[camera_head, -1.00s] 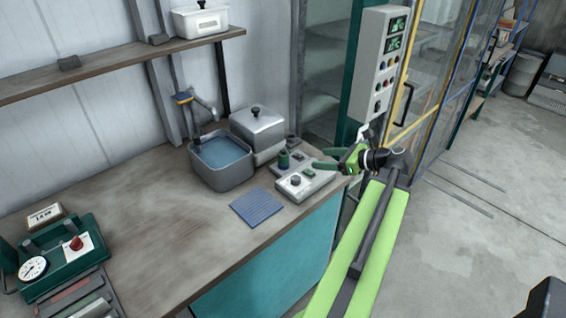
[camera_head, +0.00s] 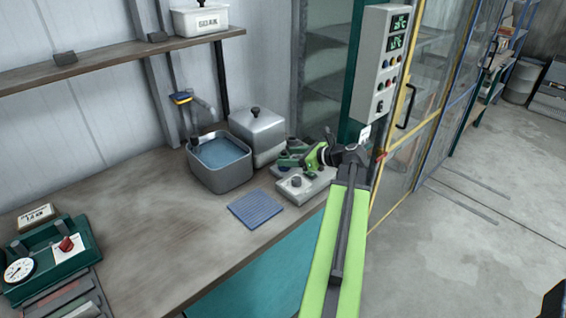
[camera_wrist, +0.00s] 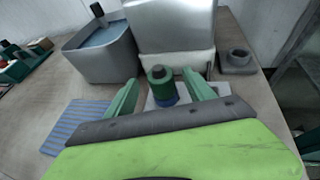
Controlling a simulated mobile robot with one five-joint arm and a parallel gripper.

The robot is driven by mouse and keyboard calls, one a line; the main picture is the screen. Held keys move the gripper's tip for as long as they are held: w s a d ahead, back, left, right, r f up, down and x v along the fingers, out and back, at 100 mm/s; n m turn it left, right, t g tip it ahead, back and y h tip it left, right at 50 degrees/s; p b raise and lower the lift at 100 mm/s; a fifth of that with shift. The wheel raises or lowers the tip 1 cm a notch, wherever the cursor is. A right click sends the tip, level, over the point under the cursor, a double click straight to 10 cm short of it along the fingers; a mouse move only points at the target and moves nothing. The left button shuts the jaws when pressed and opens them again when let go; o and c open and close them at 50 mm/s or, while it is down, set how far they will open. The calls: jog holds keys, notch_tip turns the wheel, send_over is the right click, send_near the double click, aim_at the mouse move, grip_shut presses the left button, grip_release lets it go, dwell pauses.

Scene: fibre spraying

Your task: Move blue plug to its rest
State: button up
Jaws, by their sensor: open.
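A small upright cylinder with a green body and a blue lower band, apparently the blue plug (camera_wrist: 162,87), stands on a pale block in the wrist view. My gripper (camera_wrist: 161,78) is open, with one green finger on each side of the plug and visible gaps between. In the head view my gripper (camera_head: 288,155) reaches left over the back right of the bench and hides the plug. A grey block with a round collar (camera_wrist: 238,58) stands right of the plug in the wrist view; I cannot tell whether it is the rest.
A water-filled grey basin (camera_head: 221,174) and a lidded metal box (camera_head: 257,133) stand behind. A pale box with a knob (camera_head: 303,188) and a blue ribbed mat (camera_head: 256,209) lie nearer the front. The bench's middle (camera_head: 150,215) is clear.

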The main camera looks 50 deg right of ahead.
jog(key=x, duration=0.3)
jog(key=shift+b, duration=0.35)
jog(key=shift+d, duration=0.1)
grip_shut()
jog(key=shift+r, duration=0.1)
jog(key=shift+r+p, duration=0.5)
jog(key=shift+p, duration=0.05)
notch_tip(320, 180, up, 4)
jog(key=p, duration=0.4)
jog(key=s+d+r+p, duration=0.6)
jog(key=s+d, duration=0.1)
jog(key=d, duration=0.2)
jog(key=shift+d, duration=0.25)
